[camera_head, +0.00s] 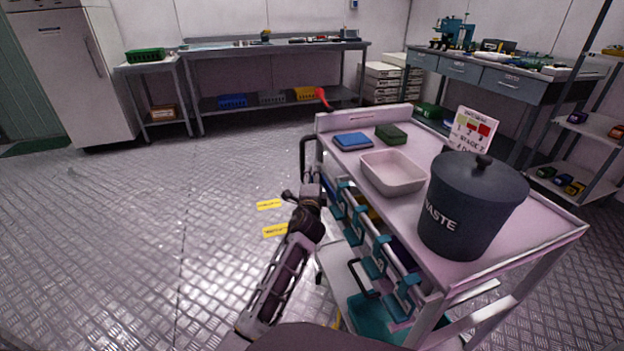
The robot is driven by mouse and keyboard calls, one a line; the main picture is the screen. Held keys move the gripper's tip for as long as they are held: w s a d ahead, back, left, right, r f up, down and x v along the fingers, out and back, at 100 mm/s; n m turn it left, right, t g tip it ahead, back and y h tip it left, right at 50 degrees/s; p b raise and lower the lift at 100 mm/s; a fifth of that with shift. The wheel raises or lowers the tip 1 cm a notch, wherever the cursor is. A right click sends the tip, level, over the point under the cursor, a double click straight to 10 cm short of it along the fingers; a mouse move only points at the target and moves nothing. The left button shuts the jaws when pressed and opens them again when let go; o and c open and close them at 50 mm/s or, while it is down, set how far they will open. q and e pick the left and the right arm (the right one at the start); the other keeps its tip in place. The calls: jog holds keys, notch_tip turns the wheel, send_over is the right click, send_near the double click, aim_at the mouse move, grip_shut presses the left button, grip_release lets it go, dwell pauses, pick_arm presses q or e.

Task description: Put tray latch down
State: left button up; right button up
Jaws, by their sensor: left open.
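A trolley (420,222) stands at the right, with trays at its near side. Several teal latch-like parts show along that side, such as one at the near end (405,295) and one farther back (350,212). A red lever-like piece (322,97) sticks up by the trolley's far left corner; whether it is fixed there I cannot tell. My left gripper (298,192) is open and empty, just left of the trolley's far end by a dark handle. It looks apart from the latches. My right gripper is out of view.
On the trolley top are a dark WASTE bin (465,212), a white tub (392,172), a blue box (353,141), a green box (391,134) and a sign (471,130). Benches (270,48) line the back. The floor (150,240) at left is clear.

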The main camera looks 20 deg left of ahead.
pick_arm(q)
jog(key=shift+c, duration=0.2)
grip_shut()
dwell(0.5)
